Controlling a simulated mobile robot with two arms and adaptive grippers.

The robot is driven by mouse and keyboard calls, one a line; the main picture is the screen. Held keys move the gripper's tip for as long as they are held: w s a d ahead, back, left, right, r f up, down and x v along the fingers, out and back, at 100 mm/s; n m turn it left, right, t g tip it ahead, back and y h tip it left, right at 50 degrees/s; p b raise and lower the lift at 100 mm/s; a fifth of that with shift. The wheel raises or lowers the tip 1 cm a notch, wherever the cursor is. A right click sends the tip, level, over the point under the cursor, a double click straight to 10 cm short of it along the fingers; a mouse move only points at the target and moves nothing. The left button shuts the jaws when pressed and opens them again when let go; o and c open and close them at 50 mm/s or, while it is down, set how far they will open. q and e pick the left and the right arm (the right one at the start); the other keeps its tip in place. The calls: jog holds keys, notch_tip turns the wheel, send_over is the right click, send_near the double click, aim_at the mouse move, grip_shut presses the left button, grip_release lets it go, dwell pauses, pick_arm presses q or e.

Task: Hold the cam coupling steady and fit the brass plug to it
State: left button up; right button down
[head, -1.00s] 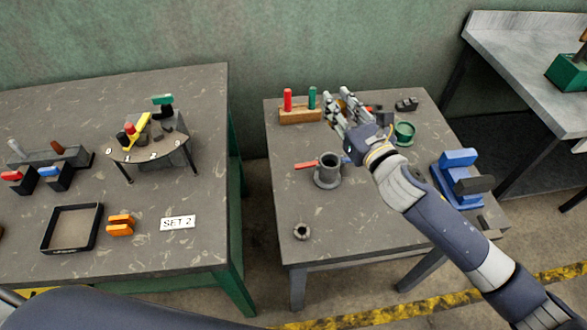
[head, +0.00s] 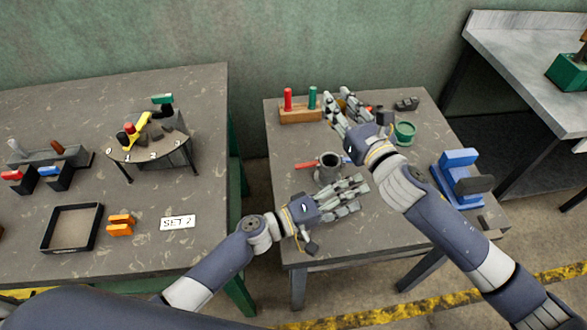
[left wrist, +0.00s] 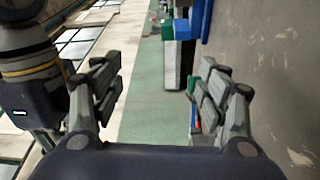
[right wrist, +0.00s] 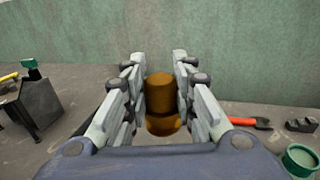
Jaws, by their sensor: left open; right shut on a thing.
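The cam coupling (head: 328,166) is a dark grey upright cup with an open top. It stands on the right table, with a red lever (head: 306,166) out to its left. My left gripper (head: 360,195) is open and empty in front of it and partly covers its lower part. The left wrist view shows nothing between those fingers (left wrist: 160,76). My right gripper (head: 342,100) is over the back of the table. In the right wrist view it is shut on the brass plug (right wrist: 160,97), a gold-brown stepped cylinder.
A wooden block (head: 300,115) with red and green pegs stands behind the coupling. A green cup (head: 404,133) and a blue stand (head: 458,172) are on the right. The left table holds a black tray (head: 72,228) and a round stand (head: 150,152). A gap separates the tables.

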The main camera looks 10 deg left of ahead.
pick_arm(q)
jog(key=w+a+r+m+t+y, duration=0.1)
jog(key=w+a+r+m, duration=0.1)
jog(key=w+a+m, duration=0.3)
pick_arm(e)
jog(key=shift+r, duration=0.1)
pick_arm(q)
jog(key=m+g+y, duration=0.2)
jog(key=m+y, duration=0.1)
jog(key=m, duration=0.7)
send_near(337, 160)
jog(key=shift+t, duration=0.3)
jog(key=x, duration=0.7)
jog(key=shift+w+d+f, duration=0.2)
jog(key=shift+d, duration=0.05)
grip_shut()
pick_arm(e)
notch_tip(337, 160, down, 12)
jog(key=shift+f, duration=0.25)
